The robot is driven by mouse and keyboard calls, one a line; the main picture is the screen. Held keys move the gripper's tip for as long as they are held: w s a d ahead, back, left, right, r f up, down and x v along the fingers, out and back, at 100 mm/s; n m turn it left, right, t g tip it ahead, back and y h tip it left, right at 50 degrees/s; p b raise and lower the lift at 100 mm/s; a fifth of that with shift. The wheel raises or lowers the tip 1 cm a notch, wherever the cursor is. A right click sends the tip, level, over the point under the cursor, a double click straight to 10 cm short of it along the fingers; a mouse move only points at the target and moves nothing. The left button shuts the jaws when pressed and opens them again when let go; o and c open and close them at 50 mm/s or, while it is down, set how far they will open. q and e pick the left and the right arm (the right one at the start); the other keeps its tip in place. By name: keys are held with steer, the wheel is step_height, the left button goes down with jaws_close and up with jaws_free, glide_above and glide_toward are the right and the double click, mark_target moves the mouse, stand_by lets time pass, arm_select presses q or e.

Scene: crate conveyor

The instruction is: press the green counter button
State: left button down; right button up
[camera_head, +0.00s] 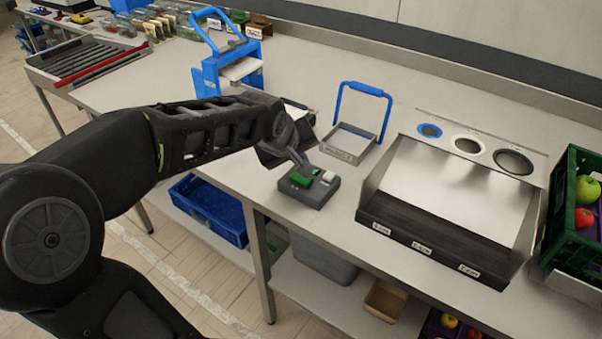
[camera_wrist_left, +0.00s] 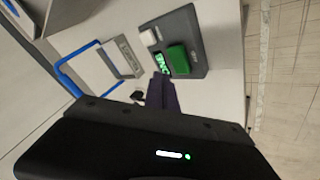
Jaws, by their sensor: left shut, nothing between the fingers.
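The counter is a dark grey box (camera_head: 318,192) on the worktop near its front edge. Its green button (camera_head: 300,180) is on the left of its top, beside a small green display and a white button (camera_head: 329,177). In the left wrist view the green button (camera_wrist_left: 179,59) shows large, with the white button (camera_wrist_left: 149,37) next to it. My left gripper (camera_head: 301,163) is shut and empty, its tips just behind the box. In the wrist view its fingers (camera_wrist_left: 161,84) point at the box near the display; I cannot tell if they touch it. My right gripper is not in view.
A metal tray with a blue handle (camera_head: 348,145) stands behind the counter. A sorting station with a metal chute (camera_head: 455,188) is to the right, then a green crate (camera_head: 560,213) of fruit. A blue device (camera_head: 228,72) stands at the back left.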

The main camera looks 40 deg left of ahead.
mark_target(300, 178)
arm_select(q)
steer(key=shift+r+p, duration=0.7)
steer(key=shift+r, duration=0.9)
